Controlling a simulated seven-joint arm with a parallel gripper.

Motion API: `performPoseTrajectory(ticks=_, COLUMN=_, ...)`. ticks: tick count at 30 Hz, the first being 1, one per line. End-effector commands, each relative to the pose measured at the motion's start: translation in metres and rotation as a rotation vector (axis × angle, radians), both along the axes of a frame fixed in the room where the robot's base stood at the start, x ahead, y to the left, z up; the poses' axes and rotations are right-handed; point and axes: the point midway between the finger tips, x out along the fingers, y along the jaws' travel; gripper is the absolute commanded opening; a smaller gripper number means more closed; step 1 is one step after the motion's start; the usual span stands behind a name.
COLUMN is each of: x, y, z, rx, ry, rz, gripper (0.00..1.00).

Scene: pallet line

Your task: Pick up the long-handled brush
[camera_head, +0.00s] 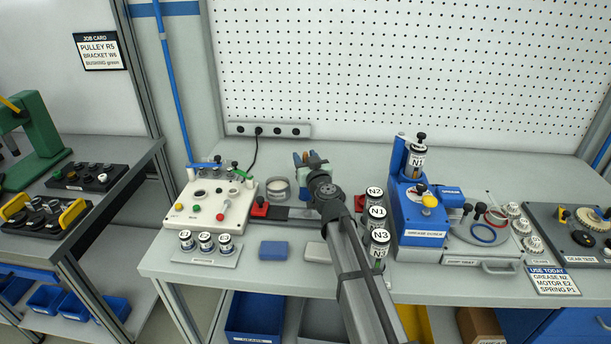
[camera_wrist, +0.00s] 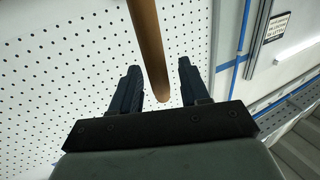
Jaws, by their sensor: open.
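In the wrist view, a long brown wooden handle (camera_wrist: 148,45), which looks like the brush's, runs from the top edge down into the space between my fingers. Its rounded end lies near the finger bases. My gripper (camera_wrist: 159,70) is open, with one dark finger on each side of the handle and a visible gap to it. The brush's head is out of view. The brush is hard to make out there.
Canisters marked N2 (camera_head: 374,193) and N3 (camera_head: 379,238) stand just right of my arm, and a grease station (camera_head: 418,222) beyond them. A white control box (camera_head: 208,208) stands left. A blue block (camera_head: 273,250) lies in front. The pegboard (camera_head: 420,70) rises behind.

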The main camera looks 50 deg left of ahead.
Motion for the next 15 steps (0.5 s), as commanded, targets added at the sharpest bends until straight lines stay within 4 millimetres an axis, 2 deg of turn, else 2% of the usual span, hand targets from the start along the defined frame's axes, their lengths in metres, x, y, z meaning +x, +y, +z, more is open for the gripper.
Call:
performPoseTrajectory(ticks=6, x=-0.0002, y=-0.0002, z=0.0001, rx=0.000, ry=0.000, rz=0.000, gripper=0.43)
performPoseTrajectory(ticks=15, x=-0.0002, y=-0.0003, z=0.0001, rx=0.000, ry=0.000, rz=0.000, gripper=0.15)
